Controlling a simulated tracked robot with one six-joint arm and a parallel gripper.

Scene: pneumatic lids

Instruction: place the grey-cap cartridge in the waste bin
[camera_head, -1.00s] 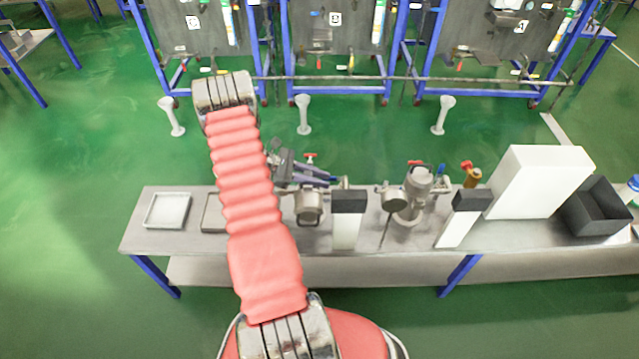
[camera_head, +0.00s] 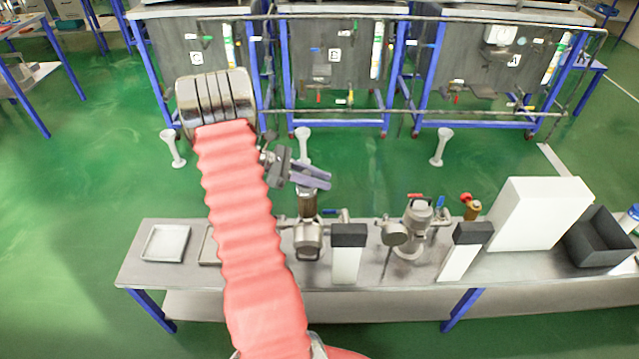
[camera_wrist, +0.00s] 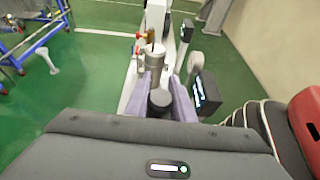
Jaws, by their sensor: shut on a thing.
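My gripper (camera_head: 312,178) has purple fingers and is shut on the grey-cap cartridge (camera_head: 307,204), above the left metal vessel (camera_head: 309,239). In the wrist view the cartridge's dark grey cap (camera_wrist: 160,99) sits between the two fingers (camera_wrist: 163,92). In the head view the fingers cover its top, and a brownish body shows below them. I cannot tell whether its lower end is clear of the vessel. The waste bin, a dark grey open box (camera_head: 602,255), stands at the right end of the bench, well to the right of my gripper.
A second vessel (camera_head: 412,235), two white blocks with dark tops (camera_head: 347,260) (camera_head: 462,255), an amber cartridge with a red cap (camera_head: 472,210) and a tall white box (camera_head: 540,215) stand along the bench between gripper and bin. A white tray (camera_head: 165,244) lies at the left.

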